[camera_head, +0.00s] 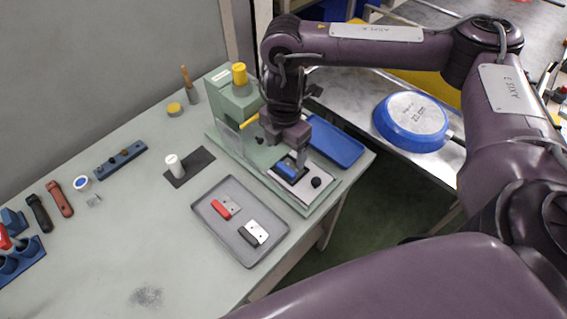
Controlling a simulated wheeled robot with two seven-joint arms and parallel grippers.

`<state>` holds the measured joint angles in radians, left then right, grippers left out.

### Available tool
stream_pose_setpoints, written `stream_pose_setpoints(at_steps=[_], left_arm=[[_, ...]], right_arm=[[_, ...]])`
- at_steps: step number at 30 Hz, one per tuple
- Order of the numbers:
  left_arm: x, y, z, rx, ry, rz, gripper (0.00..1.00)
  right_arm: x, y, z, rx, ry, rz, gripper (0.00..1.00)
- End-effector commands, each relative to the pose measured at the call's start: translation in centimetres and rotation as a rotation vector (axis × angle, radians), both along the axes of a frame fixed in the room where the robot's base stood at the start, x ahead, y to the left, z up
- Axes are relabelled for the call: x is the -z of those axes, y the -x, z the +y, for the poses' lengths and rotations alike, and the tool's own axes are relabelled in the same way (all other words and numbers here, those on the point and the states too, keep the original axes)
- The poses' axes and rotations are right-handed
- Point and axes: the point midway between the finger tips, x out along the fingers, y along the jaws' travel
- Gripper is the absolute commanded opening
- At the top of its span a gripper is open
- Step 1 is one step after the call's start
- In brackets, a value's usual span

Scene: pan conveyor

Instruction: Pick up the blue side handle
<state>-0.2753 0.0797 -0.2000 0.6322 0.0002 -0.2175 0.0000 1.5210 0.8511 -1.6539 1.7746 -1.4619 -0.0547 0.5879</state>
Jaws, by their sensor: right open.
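The blue side handle (286,170) lies in the light plate of the green fixture (216,85), near the front of its base. My right gripper (299,157) points down right by the handle, and its fingers partly cover it. The gripper is open; I cannot tell whether its fingers are around the handle or touching it. My left gripper is not in view.
A grey tray (208,216) in front holds a red handle (221,209) and a black-and-white handle (252,233). A blue tray (337,143) lies behind the fixture. A blue pan (411,118) lies upside down on the metal surface. The table's front left is mostly clear.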

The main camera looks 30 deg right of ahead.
Motion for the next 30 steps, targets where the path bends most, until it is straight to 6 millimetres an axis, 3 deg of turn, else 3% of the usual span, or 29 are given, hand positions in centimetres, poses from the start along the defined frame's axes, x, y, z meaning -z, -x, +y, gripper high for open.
stream_pose_setpoints(at_steps=[3, 7, 11, 17, 24, 30], left_arm=[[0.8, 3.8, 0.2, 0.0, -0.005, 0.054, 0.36], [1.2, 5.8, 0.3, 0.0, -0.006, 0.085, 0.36], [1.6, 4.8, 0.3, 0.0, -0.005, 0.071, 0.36], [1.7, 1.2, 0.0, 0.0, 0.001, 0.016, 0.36], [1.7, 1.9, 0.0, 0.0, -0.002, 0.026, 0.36], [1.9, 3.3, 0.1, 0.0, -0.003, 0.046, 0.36]], right_arm=[[1.4, 0.1, 0.0, 0.002, -0.001, 0.001, 0.8], [2.8, 0.3, -0.3, 0.001, -0.001, 0.003, 0.8], [4.6, 0.5, -0.7, 0.001, -0.002, 0.002, 0.8], [6.3, 0.3, -0.6, 0.0, 0.0, -0.001, 0.8], [6.2, 0.3, -0.6, -0.001, -0.001, -0.003, 0.8], [6.2, 0.3, -0.6, -0.001, -0.001, -0.003, 0.54]])
